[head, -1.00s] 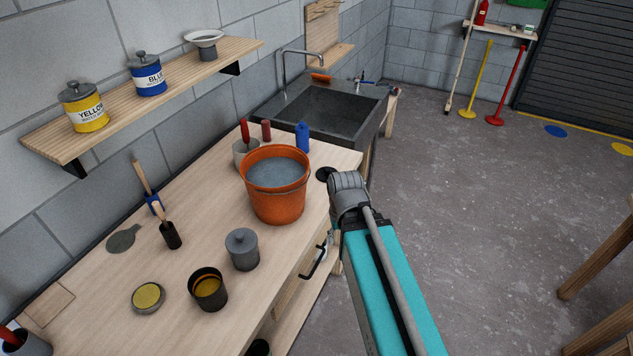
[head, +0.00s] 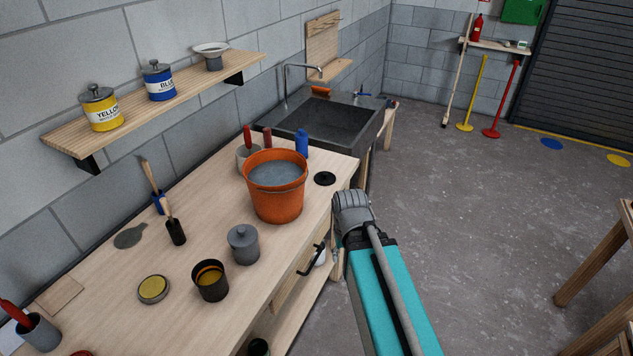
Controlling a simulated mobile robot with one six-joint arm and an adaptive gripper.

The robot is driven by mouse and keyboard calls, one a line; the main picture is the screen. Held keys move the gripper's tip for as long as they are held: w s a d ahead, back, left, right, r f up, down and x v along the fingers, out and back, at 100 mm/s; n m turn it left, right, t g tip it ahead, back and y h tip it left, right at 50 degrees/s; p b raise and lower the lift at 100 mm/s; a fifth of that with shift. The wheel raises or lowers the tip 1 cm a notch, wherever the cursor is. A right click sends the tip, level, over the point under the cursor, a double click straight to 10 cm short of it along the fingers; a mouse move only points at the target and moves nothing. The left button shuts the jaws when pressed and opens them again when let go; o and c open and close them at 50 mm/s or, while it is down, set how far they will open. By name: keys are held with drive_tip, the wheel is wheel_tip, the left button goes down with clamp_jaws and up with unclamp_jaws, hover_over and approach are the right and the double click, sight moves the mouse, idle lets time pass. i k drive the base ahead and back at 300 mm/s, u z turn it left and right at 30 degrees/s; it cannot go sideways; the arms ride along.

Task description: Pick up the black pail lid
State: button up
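The black pail lid (head: 325,179) is a small dark disc with a knob-like mark at its middle. It lies flat on the wooden bench (head: 215,210), near the bench's right edge. It is just right of the orange pail (head: 276,187), which stands upright and holds grey contents. My teal arm reaches up from the bottom of the head view, and its grey joint is just below and right of the lid, apart from it in the picture. The fingers of my gripper cannot be made out, so its state does not show.
A grey lidded pot (head: 243,246), an open dark tin (head: 210,281) and a yellow-topped disc (head: 153,289) stand nearer on the bench. A blue bottle (head: 302,142) is behind the pail. The sink (head: 328,125) lies beyond. Open floor is at right.

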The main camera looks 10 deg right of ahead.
sight(323, 178)
drive_tip(key=z, duration=0.1)
drive_tip(key=i, duration=0.95)
drive_tip(key=u, duration=0.05)
